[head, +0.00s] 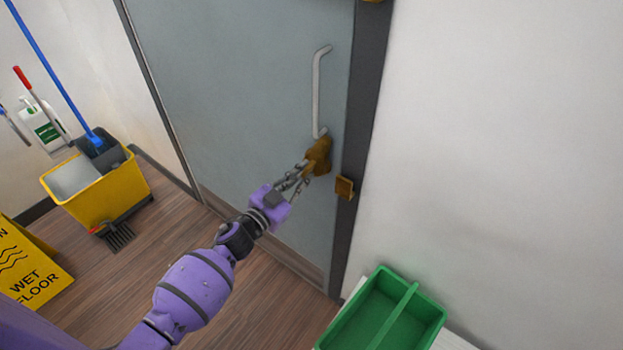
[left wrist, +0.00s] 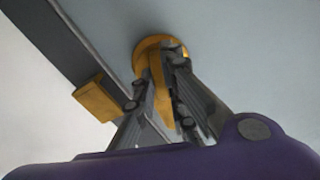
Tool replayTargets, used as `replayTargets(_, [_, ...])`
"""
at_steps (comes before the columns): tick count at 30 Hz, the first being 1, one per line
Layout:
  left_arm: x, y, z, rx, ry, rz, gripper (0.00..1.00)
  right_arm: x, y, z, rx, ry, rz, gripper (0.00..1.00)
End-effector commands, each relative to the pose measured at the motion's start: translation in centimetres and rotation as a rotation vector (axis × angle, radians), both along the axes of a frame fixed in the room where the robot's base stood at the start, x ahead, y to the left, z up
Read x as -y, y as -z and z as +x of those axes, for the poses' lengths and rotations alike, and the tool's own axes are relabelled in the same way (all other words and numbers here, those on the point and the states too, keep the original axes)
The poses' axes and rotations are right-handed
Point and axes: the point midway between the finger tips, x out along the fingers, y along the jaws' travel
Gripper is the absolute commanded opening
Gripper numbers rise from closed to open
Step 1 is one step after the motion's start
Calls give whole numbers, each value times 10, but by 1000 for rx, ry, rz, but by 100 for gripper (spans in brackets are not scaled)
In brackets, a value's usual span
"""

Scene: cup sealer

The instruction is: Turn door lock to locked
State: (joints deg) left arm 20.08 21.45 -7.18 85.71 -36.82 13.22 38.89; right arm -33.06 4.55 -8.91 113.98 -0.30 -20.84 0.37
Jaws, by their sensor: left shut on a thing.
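The grey-blue door (head: 240,90) stands closed in its dark frame in the head view. A brass lock (head: 319,155) sits on the door near its right edge, just below the grey pull handle (head: 317,95). My left gripper (head: 302,176) reaches the lock from the lower left. In the left wrist view, the gripper (left wrist: 163,100) is shut on the lock's turn piece (left wrist: 161,90), with a finger on each side of it. The round brass base (left wrist: 150,48) shows behind the fingers. The lock's exact turn angle is hard to tell. My right gripper is not in view.
A brass strike piece (head: 345,187) is on the door frame beside the lock. A green divided tray (head: 412,345) is at the lower right. A yellow mop bucket (head: 105,195) and a wet floor sign (head: 30,265) stand at the left. The floor before the door is clear.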

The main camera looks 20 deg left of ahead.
Motion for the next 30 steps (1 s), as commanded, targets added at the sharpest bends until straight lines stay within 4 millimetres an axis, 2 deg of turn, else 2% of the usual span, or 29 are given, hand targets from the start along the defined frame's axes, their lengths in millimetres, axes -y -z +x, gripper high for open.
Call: replayTargets(30, [-6,-1,0,361,4,886,0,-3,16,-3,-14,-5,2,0])
